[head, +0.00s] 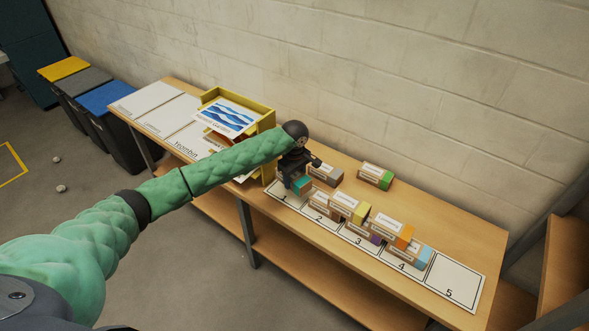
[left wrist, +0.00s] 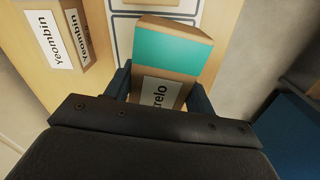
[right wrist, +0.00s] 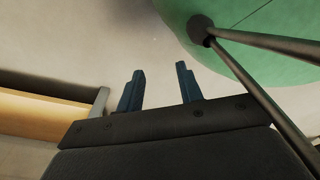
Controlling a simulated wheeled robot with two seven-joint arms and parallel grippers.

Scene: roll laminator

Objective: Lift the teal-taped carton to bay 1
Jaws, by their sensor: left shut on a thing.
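The teal-taped carton (head: 302,186) is a brown box with a teal band, partly hidden by my left gripper in the head view. In the left wrist view its teal band (left wrist: 172,47) and white label show between the fingers. My left gripper (left wrist: 160,88) is shut on it. The carton is at bay 1 (head: 284,197), the left end of the numbered strip; I cannot tell whether it touches the surface. My right gripper (right wrist: 159,72) is open and empty in the right wrist view, away from the table, and out of the head view.
Cartons with yellow (head: 361,212), orange (head: 404,236) and light blue (head: 424,255) tape stand along bays 2 to 4. A green-taped carton (head: 375,176) stands behind. Bay 5 (head: 452,282) is clear. A yellow tray (head: 263,125) stands left of bay 1.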

